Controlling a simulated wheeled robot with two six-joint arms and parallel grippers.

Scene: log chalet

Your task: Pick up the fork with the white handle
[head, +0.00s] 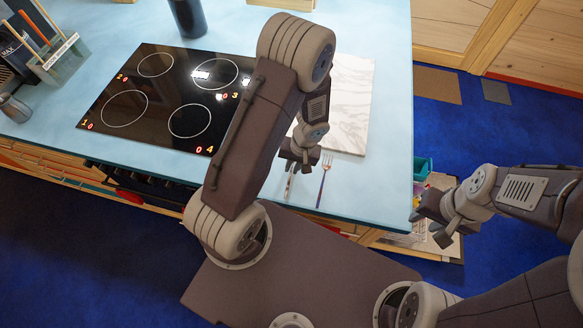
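My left gripper (298,164) points down over the front of the light blue countertop (385,190). A slim utensil (289,187) with a pale part lies just below its fingers. Its upper end is hidden by the gripper, so I cannot tell whether it is the white-handled fork or whether the fingers touch it. A fork (325,170) with a bluish handle lies on the countertop just to the right, tines away from me. The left fingers are too small and overlapped to judge their opening. My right gripper (430,226) is off the counter's right edge, fingers apart and empty.
A white marble board (348,105) lies behind the forks, partly hidden by my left arm. A black cooktop (165,98) is at left with red digits lit. A dark pot (187,17) stands behind it. A teal bin (422,168) is below the counter's right edge.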

